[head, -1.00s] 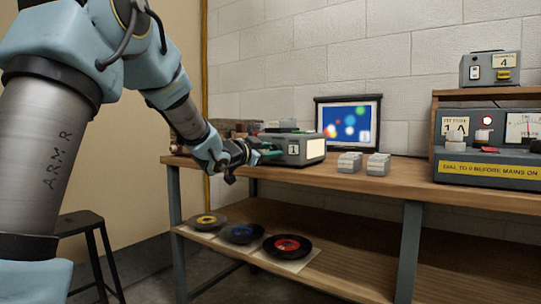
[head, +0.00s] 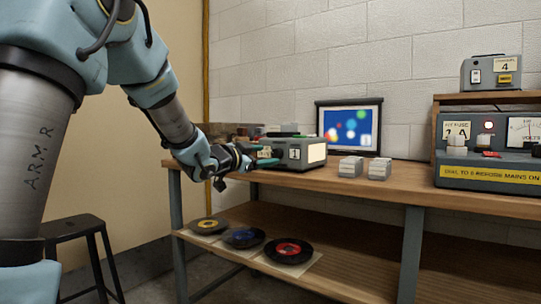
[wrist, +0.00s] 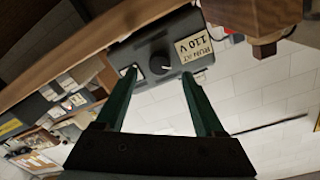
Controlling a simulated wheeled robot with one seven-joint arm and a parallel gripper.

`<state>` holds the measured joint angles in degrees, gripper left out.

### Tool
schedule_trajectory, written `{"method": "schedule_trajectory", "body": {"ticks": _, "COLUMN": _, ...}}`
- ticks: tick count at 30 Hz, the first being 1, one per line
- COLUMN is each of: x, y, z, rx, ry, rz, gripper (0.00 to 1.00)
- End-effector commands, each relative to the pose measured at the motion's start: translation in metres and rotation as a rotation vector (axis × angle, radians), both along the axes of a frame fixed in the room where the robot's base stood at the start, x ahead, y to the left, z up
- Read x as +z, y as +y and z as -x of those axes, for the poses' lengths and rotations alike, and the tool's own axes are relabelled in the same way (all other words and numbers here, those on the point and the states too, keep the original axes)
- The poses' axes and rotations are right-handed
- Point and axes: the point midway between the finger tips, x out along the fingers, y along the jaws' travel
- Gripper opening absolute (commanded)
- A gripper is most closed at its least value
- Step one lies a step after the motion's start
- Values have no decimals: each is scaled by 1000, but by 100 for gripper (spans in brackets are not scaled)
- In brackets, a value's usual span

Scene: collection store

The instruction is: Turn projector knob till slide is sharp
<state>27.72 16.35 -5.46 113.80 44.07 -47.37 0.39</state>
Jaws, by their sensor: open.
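The grey projector (head: 302,152) stands on the left part of the wooden bench, with a "1" tag on its side. My gripper (head: 266,162) is at its left end. In the wrist view my gripper (wrist: 158,82) is open, with its teal fingers apart. A dark round knob (wrist: 161,64) with a pale pointer mark shows between and beyond the fingertips, on a grey face with a "RUN AT 110 V" label (wrist: 194,46). I cannot tell whether the fingertips touch the knob. The screen (head: 348,128) behind shows soft-edged coloured dots on blue.
Two pale grey ridged blocks (head: 350,167) stand on the bench right of the projector. A control unit with a yellow warning strip (head: 490,174) stands at the right. Records (head: 288,250) lie on the lower shelf, and a dark stool (head: 75,228) is at left.

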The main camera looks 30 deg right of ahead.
Motion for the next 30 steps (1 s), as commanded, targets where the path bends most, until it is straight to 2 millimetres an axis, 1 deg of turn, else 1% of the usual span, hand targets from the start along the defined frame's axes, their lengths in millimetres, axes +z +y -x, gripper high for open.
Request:
{"method": "schedule_trajectory", "body": {"ticks": 1, "x": 1, "y": 11, "z": 5, "rx": 2, "ry": 0, "rz": -1, "gripper": 71}}
{"method": "schedule_trajectory", "body": {"ticks": 6, "x": 2, "y": 39, "z": 19, "rx": 1, "ry": 1, "rz": 0, "gripper": 71}}
{"method": "schedule_trajectory", "body": {"ticks": 9, "x": 2, "y": 51, "z": 25, "rx": 3, "ry": 1, "rz": 0, "gripper": 71}}
{"method": "schedule_trajectory", "body": {"ticks": 12, "x": 1, "y": 59, "z": 29, "rx": 1, "ry": 1, "rz": 0, "gripper": 71}}
{"method": "schedule_trajectory", "body": {"ticks": 17, "x": 1, "y": 62, "z": 31, "rx": 0, "ry": 1, "rz": 0, "gripper": 71}}
{"method": "schedule_trajectory", "body": {"ticks": 28, "x": 1, "y": 62, "z": 31, "rx": 1, "ry": 1, "rz": 0, "gripper": 71}}
{"method": "schedule_trajectory", "body": {"ticks": 30, "x": -1, "y": 65, "z": 28, "rx": 13, "ry": 9, "rz": -5, "gripper": 71}}
